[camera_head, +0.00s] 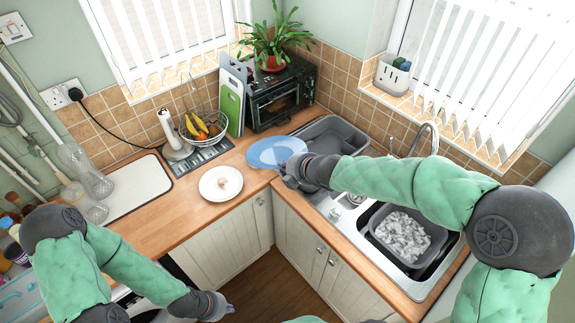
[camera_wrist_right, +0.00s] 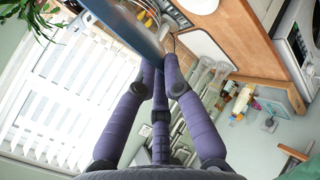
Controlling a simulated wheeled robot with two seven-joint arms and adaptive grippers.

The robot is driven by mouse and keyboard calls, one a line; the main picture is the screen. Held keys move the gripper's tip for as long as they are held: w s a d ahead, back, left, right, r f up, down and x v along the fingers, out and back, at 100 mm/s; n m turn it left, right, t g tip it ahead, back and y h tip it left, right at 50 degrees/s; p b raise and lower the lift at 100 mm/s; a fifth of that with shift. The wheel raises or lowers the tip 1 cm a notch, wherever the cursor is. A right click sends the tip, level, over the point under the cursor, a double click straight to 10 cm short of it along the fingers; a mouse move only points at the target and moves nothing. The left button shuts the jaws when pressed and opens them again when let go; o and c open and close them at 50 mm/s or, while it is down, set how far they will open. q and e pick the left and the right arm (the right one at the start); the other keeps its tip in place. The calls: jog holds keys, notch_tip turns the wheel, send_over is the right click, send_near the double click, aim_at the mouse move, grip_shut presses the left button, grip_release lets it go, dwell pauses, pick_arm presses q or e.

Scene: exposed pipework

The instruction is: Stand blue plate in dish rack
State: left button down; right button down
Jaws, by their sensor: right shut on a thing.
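The blue plate (camera_head: 275,151) is held over the worktop corner, left of the sink, in the head view. It also shows as a blue slab edge-on at the top of the right wrist view (camera_wrist_right: 122,25). My right gripper (camera_head: 284,172) is shut on the plate's near right edge; its purple fingers (camera_wrist_right: 158,65) meet at the plate. My left gripper (camera_head: 226,308) hangs low at the bottom, away from the plate, and its finger opening is unclear. I cannot clearly make out a dish rack; a grey basin (camera_head: 329,139) lies just right of the plate.
A white plate (camera_head: 221,183) with a small item lies on the wooden worktop. Behind stand a fruit basket (camera_head: 204,134), chopping boards (camera_head: 232,100) and a black oven (camera_head: 281,98). A grey tub (camera_head: 407,235) of pale pieces sits in the sink, below my right arm.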

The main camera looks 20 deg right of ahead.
jog(key=shift+a+g+h, duration=0.1)
jog(key=shift+g+h, duration=0.2)
jog(key=shift+g, duration=0.5)
jog(key=shift+g, duration=0.4)
